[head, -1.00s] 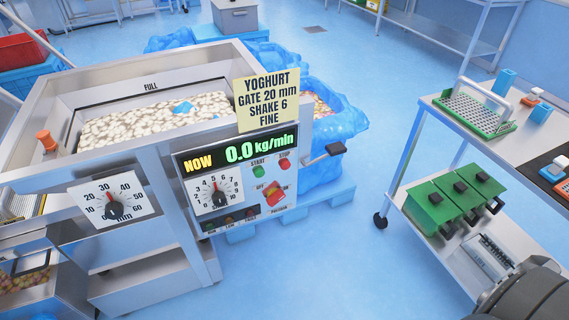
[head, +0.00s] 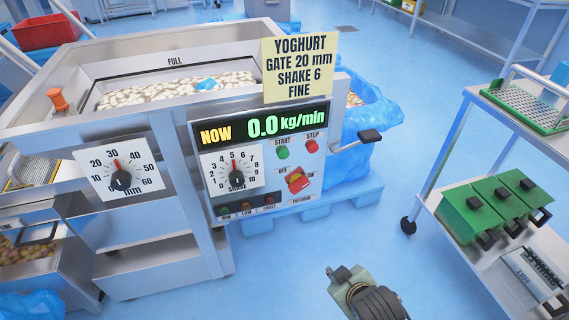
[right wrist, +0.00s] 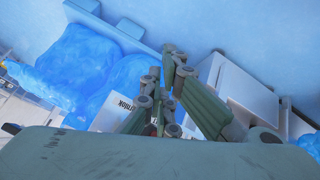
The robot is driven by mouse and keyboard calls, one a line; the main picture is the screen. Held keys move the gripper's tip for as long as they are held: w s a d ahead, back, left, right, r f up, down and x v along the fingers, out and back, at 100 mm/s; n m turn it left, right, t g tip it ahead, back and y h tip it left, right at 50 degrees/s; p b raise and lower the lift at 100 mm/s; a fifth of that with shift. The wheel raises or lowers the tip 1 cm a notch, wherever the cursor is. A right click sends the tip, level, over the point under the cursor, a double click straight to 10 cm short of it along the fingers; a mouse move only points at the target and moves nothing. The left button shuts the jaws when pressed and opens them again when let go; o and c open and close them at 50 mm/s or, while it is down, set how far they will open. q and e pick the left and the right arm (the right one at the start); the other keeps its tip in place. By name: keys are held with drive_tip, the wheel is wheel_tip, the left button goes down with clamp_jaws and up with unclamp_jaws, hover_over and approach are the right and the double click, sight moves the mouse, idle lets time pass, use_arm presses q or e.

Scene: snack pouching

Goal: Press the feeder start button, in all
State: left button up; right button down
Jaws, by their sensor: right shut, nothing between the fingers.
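The feeder's control panel (head: 262,160) faces me on the steel hopper machine. The green start button (head: 283,153) is on its upper right part, beside the red stop button (head: 312,146). The display (head: 262,124) reads NOW 0.0 kg/min. A red rotary switch (head: 298,180) sits below the buttons. My right gripper (head: 340,274) is shut and empty, in front of the panel and below and right of the start button, clear of it. Its closed fingers also show in the right wrist view (right wrist: 172,65). The left gripper is out of view.
A yellow card (head: 298,70) reads yoghurt, gate 20 mm, shake 6, fine. A black-knobbed lever (head: 368,136) juts out right of the panel. The gate dial (head: 118,168) is on the left. A steel cart (head: 428,208) with green boxes stands right. Blue floor between is open.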

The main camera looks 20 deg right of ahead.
drive_tip(key=w+d+r+n+t, duration=0.2)
drive_tip(key=w+r+n+t, duration=0.35)
drive_tip(key=w+r, duration=0.35)
drive_tip(key=n+t+y, duration=0.5)
drive_tip(key=n+y, duration=0.4)
drive_tip(key=n, duration=0.5)
approach(283, 154)
drive_tip(key=s, duration=0.3)
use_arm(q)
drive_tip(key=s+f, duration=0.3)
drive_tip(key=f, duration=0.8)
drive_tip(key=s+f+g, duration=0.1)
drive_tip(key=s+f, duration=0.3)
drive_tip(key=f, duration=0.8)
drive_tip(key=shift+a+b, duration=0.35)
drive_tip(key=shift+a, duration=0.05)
use_arm(e)
drive_tip(key=shift+s+a+f+n+g+y, duration=0.1)
drive_tip(key=shift+s+a+n+g+y, duration=0.45)
drive_tip(key=shift+n+y, duration=0.85)
drive_tip(key=shift+s+a+f+n+g+y, duration=0.15)
drive_tip(key=shift+a+n+g+y, duration=0.65)
drive_tip(key=shift+n, duration=1.05)
drive_tip(key=shift+s+a+f+n+g+y, duration=0.1)
drive_tip(key=shift+s+a+n+g+y, duration=0.55)
drive_tip(key=shift+n+y, duration=0.75)
drive_tip(key=shift+w+a, duration=0.15)
drive_tip(key=shift+w, duration=0.2)
